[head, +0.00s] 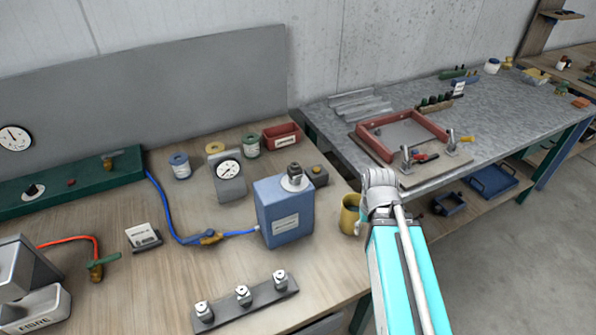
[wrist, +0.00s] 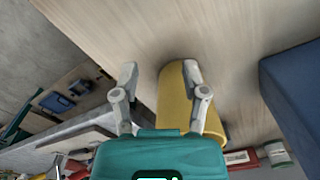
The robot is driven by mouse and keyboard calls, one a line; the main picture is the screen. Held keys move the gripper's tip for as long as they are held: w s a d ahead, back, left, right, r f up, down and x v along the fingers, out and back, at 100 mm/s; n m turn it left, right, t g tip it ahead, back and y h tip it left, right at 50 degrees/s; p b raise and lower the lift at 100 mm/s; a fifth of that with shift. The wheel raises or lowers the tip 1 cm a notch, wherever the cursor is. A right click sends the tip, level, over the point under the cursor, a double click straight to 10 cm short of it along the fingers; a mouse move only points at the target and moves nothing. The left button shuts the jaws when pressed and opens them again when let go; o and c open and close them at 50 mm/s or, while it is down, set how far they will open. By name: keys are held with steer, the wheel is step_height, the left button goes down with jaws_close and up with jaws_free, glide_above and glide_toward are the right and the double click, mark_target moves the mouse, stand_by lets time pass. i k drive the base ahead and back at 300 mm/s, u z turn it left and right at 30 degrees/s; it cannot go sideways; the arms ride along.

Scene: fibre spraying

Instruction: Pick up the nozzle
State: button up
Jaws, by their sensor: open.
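Three small metal nozzle-like fittings stand upright on a dark grey bar (head: 262,311) at the front of the wooden bench; the middle fitting (head: 243,295) is one of them. I cannot tell which one is the nozzle meant. Another metal fitting (head: 295,175) sits on top of the blue box (head: 286,215). My gripper (wrist: 159,72) is open and empty in the wrist view, with its right finger in front of the yellow mug (wrist: 172,105). No nozzle shows in the wrist view. In the head view my arm hides the jaws.
The yellow mug (head: 349,216) stands at the bench's right edge, beside my arm. A blue hose (head: 165,205) with a brass valve (head: 211,237) runs to the blue box. A gauge (head: 229,178) and cans stand behind.

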mark_target(294, 170)
steer(key=k, duration=1.7)
steer(key=u, duration=0.4)
steer(key=i, duration=1)
steer(key=z, duration=0.05)
